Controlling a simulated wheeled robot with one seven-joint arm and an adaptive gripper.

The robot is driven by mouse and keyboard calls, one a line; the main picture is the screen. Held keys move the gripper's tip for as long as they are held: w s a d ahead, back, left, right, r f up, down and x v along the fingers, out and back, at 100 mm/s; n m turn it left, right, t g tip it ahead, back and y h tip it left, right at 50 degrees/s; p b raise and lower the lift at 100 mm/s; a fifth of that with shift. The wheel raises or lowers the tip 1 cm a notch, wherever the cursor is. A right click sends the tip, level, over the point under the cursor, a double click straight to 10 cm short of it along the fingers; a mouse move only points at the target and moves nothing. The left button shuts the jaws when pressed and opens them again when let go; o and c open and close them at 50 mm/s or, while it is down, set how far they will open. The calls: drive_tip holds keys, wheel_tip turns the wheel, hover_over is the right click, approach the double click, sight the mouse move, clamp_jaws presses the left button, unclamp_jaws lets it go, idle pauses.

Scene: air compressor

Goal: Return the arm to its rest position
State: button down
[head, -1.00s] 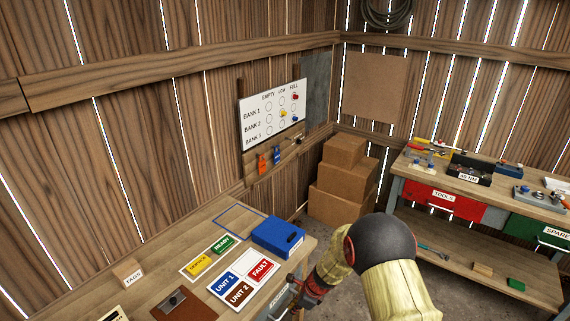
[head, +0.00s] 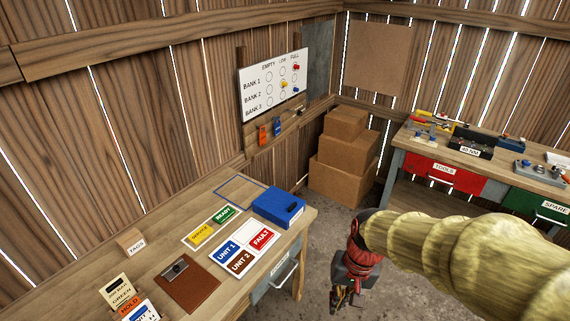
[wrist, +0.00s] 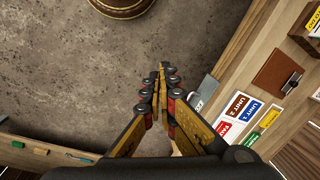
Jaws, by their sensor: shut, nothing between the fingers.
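My gripper (head: 346,298) hangs low over the floor, to the right of the near workbench (head: 215,293). In the wrist view my gripper (wrist: 160,82) points down at the bare concrete floor (wrist: 165,45). Its fingertips are together with nothing between them. My arm, in a yellowish sleeve, reaches in from the right of the head view and hides part of the far bench's lower shelf.
The near bench holds a blue box (head: 278,207), coloured cards and a brown clipboard (head: 187,285). Cardboard boxes (head: 340,170) stand in the corner. A tool bench (head: 455,150) stands at the right. A round wooden object (wrist: 124,5) shows at the wrist view's top edge.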

drive_tip(key=s+d+r+t, duration=0.2)
drive_tip(key=s+r, duration=0.1)
drive_tip(key=r, duration=0.1)
drive_tip(key=s+d+r+n+t+h+b, duration=0.1)
drive_tip(key=s+d+r, duration=0.1)
drive_tip(key=r, duration=0.3)
drive_tip(key=s+d+r+t, duration=0.2)
drive_tip(key=s+r, duration=0.2)
drive_tip(key=r, duration=0.1)
drive_tip(key=shift+r+n+t+h, duration=0.2)
drive_tip(key=shift+n+t+h, duration=0.1)
